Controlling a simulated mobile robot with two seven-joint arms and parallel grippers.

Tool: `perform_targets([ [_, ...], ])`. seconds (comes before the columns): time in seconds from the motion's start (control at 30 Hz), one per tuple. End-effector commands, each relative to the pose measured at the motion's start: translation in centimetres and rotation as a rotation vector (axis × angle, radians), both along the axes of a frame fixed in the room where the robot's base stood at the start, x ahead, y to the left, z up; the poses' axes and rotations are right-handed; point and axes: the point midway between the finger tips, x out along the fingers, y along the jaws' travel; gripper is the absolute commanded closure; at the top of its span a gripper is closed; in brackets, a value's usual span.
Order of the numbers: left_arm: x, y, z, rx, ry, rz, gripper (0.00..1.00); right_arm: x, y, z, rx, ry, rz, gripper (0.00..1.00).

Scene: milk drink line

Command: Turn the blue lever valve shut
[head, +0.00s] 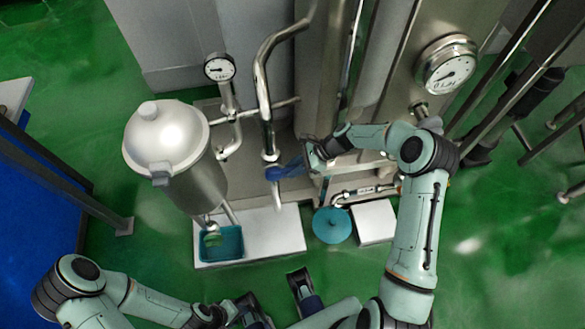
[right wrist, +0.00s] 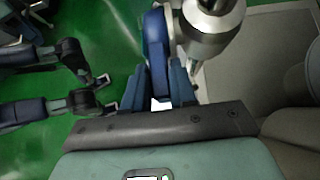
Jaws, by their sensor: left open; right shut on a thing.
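The blue lever (head: 285,172) sits at the lower end of a vertical steel pipe (head: 264,105) and points right, across the pipe's line. My right gripper (head: 306,163) is shut on the lever's free end. In the right wrist view the lever (right wrist: 155,45) runs up from between the blue finger pads (right wrist: 160,90), beside the silver valve body (right wrist: 210,35). My left gripper (head: 245,311) is open and empty at the bottom of the head view, away from the valve.
A lidded steel vessel (head: 165,135) stands left of the valve, above a teal tray (head: 238,242) on a white platform (head: 283,235). A small gauge (head: 219,68) and a large gauge (head: 447,63) are behind. A teal disc (head: 332,226) and a white box (head: 374,222) lie below my right arm.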

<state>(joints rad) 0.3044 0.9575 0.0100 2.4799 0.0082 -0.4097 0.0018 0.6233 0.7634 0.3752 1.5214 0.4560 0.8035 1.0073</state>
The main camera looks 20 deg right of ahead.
Motion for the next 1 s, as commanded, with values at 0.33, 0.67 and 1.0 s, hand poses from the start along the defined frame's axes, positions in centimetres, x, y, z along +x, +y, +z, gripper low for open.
perform_targets([
  [0.33, 0.29, -0.04, -0.70, 0.001, -0.011, 0.002, 0.57, -0.03, -0.25, -0.62, 0.084, -0.022, -0.001, 1.00],
  [0.67, 0.30, -0.04, -0.68, 0.001, -0.011, 0.002, 0.57, -0.05, -0.24, -0.65, 0.087, -0.022, -0.002, 1.00],
  [1.0, 0.30, -0.03, -0.69, 0.001, -0.011, 0.002, 0.57, -0.06, -0.20, -0.64, 0.086, -0.022, -0.001, 0.53],
])
